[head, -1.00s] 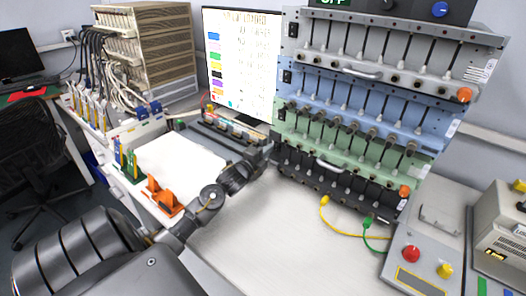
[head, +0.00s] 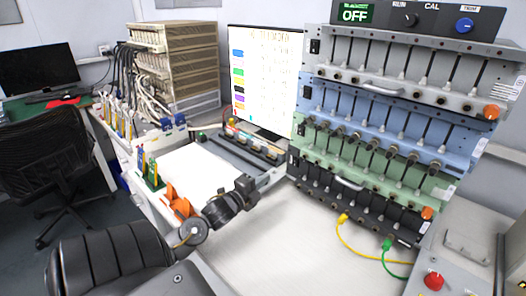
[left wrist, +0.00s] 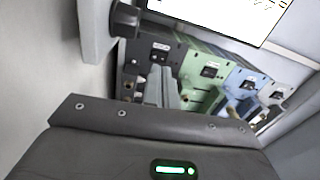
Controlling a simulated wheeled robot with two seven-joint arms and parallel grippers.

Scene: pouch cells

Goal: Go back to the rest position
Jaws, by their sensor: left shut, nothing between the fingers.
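My left arm comes in from the lower left in the head view. My left gripper (head: 246,184) hangs over the white bench, left of the rack's lowest tier and apart from it. In the left wrist view its narrow grey fingers (left wrist: 163,88) are together with nothing between them. The rack of coloured tiers (head: 372,140) stands beyond it, with grey, blue, green and black rows of cables. The rack also shows tilted in the left wrist view (left wrist: 210,72). My right gripper is not in the head view.
Orange holders (head: 178,200) and a white sheet (head: 195,170) lie left of the gripper. A monitor (head: 262,80) stands behind. A yellow cable (head: 350,240) and a green cable (head: 388,262) lie on the bench at right. The bench front middle is clear.

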